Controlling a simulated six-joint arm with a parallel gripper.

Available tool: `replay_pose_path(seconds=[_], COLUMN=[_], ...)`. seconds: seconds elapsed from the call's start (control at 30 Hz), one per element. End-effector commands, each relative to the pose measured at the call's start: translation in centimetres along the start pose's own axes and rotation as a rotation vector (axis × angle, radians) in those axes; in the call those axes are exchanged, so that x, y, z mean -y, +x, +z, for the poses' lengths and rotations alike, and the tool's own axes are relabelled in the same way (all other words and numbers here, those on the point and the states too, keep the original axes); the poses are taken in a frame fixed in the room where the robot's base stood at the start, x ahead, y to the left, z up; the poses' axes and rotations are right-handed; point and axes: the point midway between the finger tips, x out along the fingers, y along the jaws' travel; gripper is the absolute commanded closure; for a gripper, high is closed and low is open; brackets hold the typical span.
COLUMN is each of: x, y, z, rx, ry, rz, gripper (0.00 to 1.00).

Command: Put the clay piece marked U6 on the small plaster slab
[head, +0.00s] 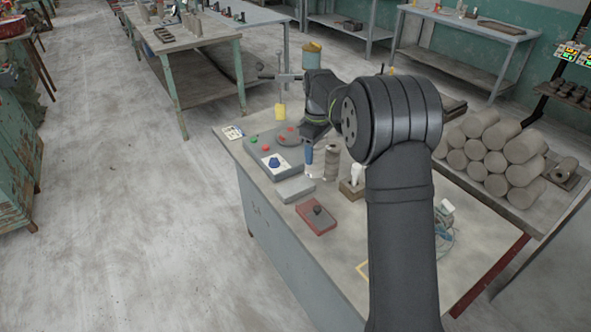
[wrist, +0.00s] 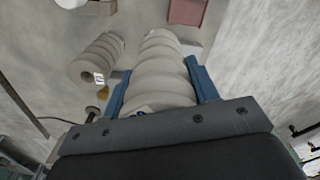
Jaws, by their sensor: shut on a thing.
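My gripper (wrist: 163,84), with blue fingers, is shut on a ridged pale grey clay piece (wrist: 158,62) in the wrist view. In the head view my gripper (head: 314,156) is over the workbench, beside a ridged grey-brown piece (head: 332,163). A small light grey slab (head: 295,189), likely the plaster one, lies bare in front of it.
A reddish block (head: 317,222) with a dark lump on top lies nearer than the slab. A white bottle-like object (head: 357,174) stands at right. Stacked clay rolls (head: 497,150) lie farther right.

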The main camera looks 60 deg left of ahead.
Motion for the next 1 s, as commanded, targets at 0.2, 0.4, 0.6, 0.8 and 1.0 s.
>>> replay_pose_path(seconds=[0.2,0.4,0.6,0.8,1.0], x=[1.1,1.5,1.5,1.5,1.5], y=[2.6,3.6,5.2,7.6,7.6], z=[-4.3,-6.0,-6.0,-6.0,-6.0], rx=[-0.001,-0.002,0.000,-0.001,-0.002], ry=[-0.001,0.001,0.002,0.001,0.001], rz=[0.001,0.002,0.000,0.001,0.002], gripper=[0.93,0.93,0.93,0.93,0.93])
